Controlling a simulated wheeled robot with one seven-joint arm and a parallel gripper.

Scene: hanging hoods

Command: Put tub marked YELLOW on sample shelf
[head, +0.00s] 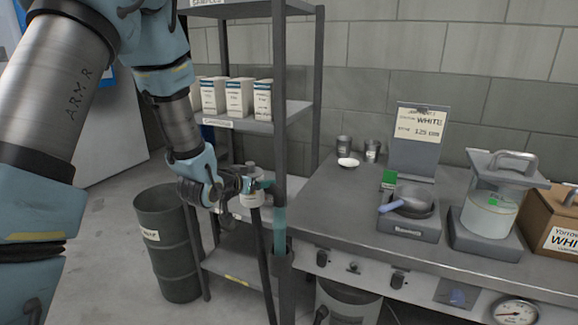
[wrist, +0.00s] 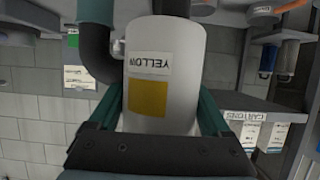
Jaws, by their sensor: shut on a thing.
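The white tub marked YELLOW (wrist: 165,75) fills the middle of the wrist view, upside down there, with a yellow square by its label. My gripper (wrist: 163,125) is shut on it, one teal finger on each side. In the head view the tub (head: 252,198) is small and partly hidden by my gripper (head: 258,187), beside the rack's front post and below the carton shelf. I cannot tell its exact distance from the post. The top shelf (head: 240,9) carries a label, partly cut off, that seems to read SAMPLES.
The middle shelf (head: 285,115) holds several white cartons (head: 239,98). A dark bin (head: 168,240) stands at the rack's left. The grey bench (head: 350,205) at right bears a pan (head: 410,202), a lidded white container (head: 489,212) and a box (head: 555,222). A dark hose (head: 262,250) hangs near the post.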

